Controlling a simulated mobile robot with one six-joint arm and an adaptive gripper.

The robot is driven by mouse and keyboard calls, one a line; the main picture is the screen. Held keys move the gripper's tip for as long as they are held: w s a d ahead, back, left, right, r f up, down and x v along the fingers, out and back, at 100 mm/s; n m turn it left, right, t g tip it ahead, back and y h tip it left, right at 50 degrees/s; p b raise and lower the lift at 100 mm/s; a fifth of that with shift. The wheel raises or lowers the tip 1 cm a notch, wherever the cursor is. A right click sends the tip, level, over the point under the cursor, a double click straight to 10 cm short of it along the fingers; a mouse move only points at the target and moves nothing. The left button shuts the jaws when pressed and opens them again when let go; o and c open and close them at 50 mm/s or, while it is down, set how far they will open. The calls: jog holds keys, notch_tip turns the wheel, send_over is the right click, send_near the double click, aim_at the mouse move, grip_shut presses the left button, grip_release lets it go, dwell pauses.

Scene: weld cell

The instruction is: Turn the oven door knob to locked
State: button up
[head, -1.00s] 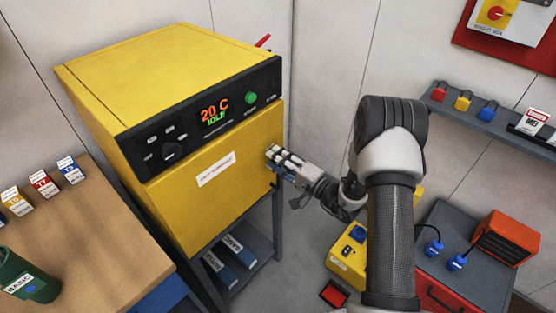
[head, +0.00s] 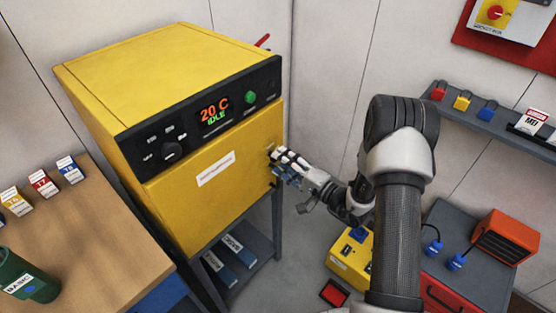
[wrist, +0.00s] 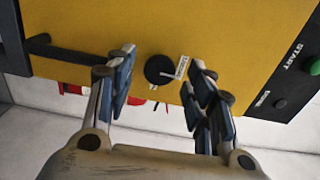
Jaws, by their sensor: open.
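The yellow oven (head: 185,195) stands at the left in the head view, with its door front facing me. In the wrist view the round black door knob (wrist: 159,70) sits on the yellow door. A small white label (wrist: 182,67) lies just right of the knob; its text is too small to read. My gripper (wrist: 162,63) is open, with one finger on each side of the knob; I cannot tell whether either touches it. In the head view my gripper (head: 285,165) is at the door's right edge and hides the knob.
A black bar handle (wrist: 70,50) is left of the knob in the wrist view. The oven panel (head: 205,120) reads 20 C, IDLE. A wooden bench (head: 85,225) stands left of the oven. A yellow box (head: 350,258) is on the floor below my arm.

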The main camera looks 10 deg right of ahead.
jog(key=v, duration=0.9)
jog(key=shift+s+d, duration=0.2)
jog(key=shift+s, duration=0.1)
jog(key=s+a+r+n+g+y, duration=0.4)
jog(key=s+a+r+n+g, duration=0.15)
jog(key=a+r+g, duration=0.4)
jog(key=s+a+r+n+g+h, duration=0.2)
jog(key=s+a+r+n+g, duration=0.15)
jog(key=s+a, duration=0.45)
jog(key=s+d+r+n+g+h, duration=0.25)
jog(key=s+h, duration=0.45)
jog(key=s, duration=0.4)
jog(key=s+d+r+t+h, duration=0.2)
jog(key=d+r+t+h, duration=0.2)
jog(key=d, duration=0.4)
jog(key=shift+d+r+m+t+h, duration=0.15)
jog(key=shift+d+m+t+h, duration=0.25)
jog(key=shift+t+h, duration=0.4)
